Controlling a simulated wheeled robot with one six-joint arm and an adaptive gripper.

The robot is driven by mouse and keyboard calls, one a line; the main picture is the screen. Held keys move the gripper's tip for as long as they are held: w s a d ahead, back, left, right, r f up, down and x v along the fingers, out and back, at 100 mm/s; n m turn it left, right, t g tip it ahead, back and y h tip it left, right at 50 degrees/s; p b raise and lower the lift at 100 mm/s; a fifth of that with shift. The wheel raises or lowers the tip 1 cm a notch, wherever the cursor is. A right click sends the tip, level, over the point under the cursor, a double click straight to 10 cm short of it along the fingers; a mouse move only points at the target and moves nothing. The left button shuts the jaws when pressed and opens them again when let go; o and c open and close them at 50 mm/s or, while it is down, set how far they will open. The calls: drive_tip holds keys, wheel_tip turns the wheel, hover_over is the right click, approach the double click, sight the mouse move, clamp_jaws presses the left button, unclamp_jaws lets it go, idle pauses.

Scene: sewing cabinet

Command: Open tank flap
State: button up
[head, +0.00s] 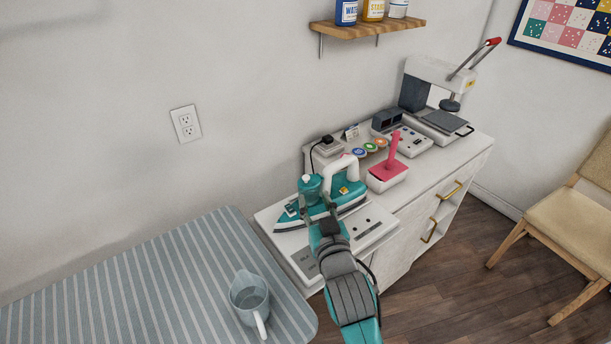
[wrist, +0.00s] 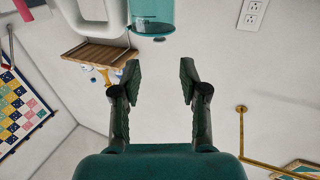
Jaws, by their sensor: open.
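A teal and white iron (head: 350,190) rests on a white station (head: 372,228) on the cabinet top. A teal tank (head: 311,190) with a pale knob on top stands at its left side; I cannot tell for sure which part is the flap. My gripper (head: 322,207) is in front of the tank, hiding part of the iron. Its fingers are apart and empty in the wrist view (wrist: 160,67), with the teal part beyond the fingertips.
A white box with a pink piece (head: 388,176) sits right of the iron; a press (head: 432,90) stands farther back. A wooden shelf (head: 368,28) hangs above. A chair (head: 572,220) is at right.

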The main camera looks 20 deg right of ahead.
sight(307, 180)
drive_tip(key=w, duration=0.9)
drive_tip(key=shift+w+d, duration=0.15)
drive_tip(key=shift+d, duration=0.25)
clamp_jaws()
